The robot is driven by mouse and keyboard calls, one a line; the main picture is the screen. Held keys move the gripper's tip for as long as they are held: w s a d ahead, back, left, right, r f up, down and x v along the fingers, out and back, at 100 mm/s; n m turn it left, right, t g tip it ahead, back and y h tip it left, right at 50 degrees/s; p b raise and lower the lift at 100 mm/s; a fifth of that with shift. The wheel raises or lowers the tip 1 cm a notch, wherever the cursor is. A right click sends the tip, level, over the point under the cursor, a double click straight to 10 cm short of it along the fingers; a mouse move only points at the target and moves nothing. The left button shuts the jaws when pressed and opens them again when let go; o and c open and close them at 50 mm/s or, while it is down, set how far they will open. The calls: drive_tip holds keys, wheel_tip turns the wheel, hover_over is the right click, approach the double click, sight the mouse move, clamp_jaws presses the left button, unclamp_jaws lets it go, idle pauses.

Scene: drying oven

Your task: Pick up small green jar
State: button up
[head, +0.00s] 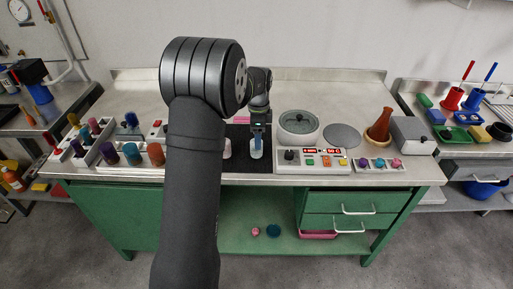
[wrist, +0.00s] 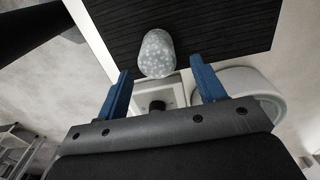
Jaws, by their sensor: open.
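My gripper (wrist: 162,82) is open, with its two blue fingers spread apart and nothing between them. A pale, speckled grey-green rounded jar (wrist: 155,53) is just beyond the fingertips in the wrist view, roughly centred between them, on or over a dark ridged mat (wrist: 225,28). I cannot tell for sure whether this is the small green jar. In the head view my gripper (head: 258,134) points down over the dark mat at mid-bench. A pale object (head: 256,153) shows right below it, and my arm hides part of the mat.
A round lidded bath (head: 298,127) and a control panel (head: 311,161) stand right of the gripper. A rack of coloured jars (head: 131,154) is at left. The back of the bench is clear.

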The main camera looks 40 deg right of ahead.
drive_tip(key=shift+w+a+f, duration=0.1)
drive_tip(key=shift+a+f, duration=0.05)
drive_tip(key=shift+f, duration=1.25)
drive_tip(key=shift+a+f, duration=0.15)
drive_tip(key=shift+f, duration=1.2)
drive_tip(key=c, duration=1)
